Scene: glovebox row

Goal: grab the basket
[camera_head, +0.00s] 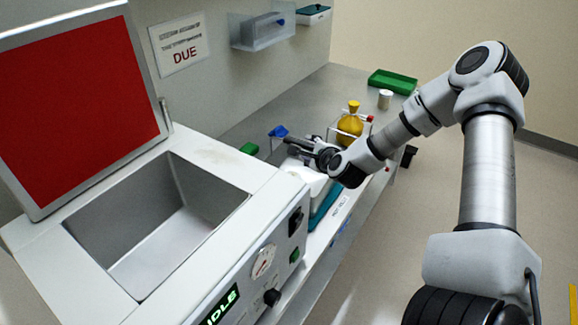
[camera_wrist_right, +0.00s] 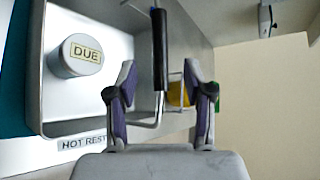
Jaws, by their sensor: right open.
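A grey metal basket (camera_wrist_right: 38,75) with a black-gripped wire handle (camera_wrist_right: 159,60) shows in the right wrist view. A white round jar marked DUE (camera_wrist_right: 80,56) stands inside it. My right gripper (camera_wrist_right: 163,90) is open, and the black grip appears in the gap between its fingers, nearer the left finger; I cannot tell how far away it is in depth. In the head view my right gripper (camera_head: 300,147) is over the bench beyond the bath, and hides most of what is under it. My left gripper is not in view.
An open bath (camera_head: 175,215) with a raised red-lined lid (camera_head: 75,105) fills the left foreground. A yellow flask (camera_head: 350,122) stands in a rack just behind my right wrist. A green tray (camera_head: 392,81) and white cup (camera_head: 385,98) stand farther back. A HOT REST label (camera_wrist_right: 82,143) lies beside the basket.

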